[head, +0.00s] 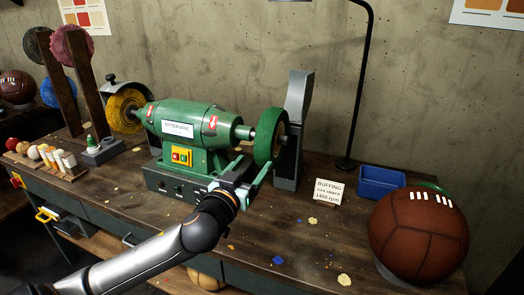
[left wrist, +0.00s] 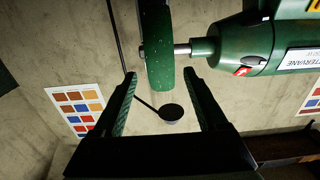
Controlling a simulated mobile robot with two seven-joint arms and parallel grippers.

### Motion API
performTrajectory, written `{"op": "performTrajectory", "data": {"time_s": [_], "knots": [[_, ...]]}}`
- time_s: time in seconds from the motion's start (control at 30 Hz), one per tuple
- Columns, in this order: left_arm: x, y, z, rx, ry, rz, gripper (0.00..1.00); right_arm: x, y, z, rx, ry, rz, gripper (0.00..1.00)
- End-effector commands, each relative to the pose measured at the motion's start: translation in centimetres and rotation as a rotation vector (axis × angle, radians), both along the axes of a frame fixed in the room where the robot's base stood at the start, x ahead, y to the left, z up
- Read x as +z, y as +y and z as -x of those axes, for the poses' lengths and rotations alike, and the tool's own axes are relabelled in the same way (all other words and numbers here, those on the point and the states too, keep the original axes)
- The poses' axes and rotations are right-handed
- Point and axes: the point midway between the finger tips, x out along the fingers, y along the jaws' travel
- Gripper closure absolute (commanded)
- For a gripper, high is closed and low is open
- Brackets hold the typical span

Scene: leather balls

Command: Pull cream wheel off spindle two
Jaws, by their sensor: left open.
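The green polishing machine (head: 190,125) stands on the bench. Its right spindle (head: 243,132) carries an upright wheel (head: 268,136) with a green rim; I see no plainly cream wheel there. A yellow wheel (head: 124,108) is on the left spindle. My left gripper (head: 250,174) is open and empty, just below the right wheel. In the left wrist view, the green wheel (left wrist: 157,42) has its lower edge near and between the two open fingertips (left wrist: 160,78), with a gap on each side. The spindle (left wrist: 182,49) enters from the right. My right gripper is not in view.
A grey upright guard (head: 291,130) stands close right of the wheel. Farther right are a sign (head: 328,192), a lamp pole (head: 359,95), a blue tray (head: 381,181) and a brown ball (head: 418,235). A wheel rack (head: 83,85) and small blocks (head: 48,157) are at left.

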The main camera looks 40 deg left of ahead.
Motion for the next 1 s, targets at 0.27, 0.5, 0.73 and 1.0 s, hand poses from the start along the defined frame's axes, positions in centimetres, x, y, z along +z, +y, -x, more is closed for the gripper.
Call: {"op": "performTrajectory", "data": {"time_s": [0.27, 0.5, 0.73, 1.0], "knots": [[0.2, 1.1, -4.5, 0.001, -0.001, -0.002, 0.25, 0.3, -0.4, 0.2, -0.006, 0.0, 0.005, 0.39], [0.1, 1.8, -7.2, 0.001, -0.001, 0.0, 0.25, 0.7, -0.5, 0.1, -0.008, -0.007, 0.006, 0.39], [0.0, 1.9, -8.1, -0.001, 0.0, -0.001, 0.25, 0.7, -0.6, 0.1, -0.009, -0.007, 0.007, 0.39], [0.0, 1.9, -8.0, -0.001, 0.0, -0.001, 0.31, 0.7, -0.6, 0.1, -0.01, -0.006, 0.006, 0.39]]}}
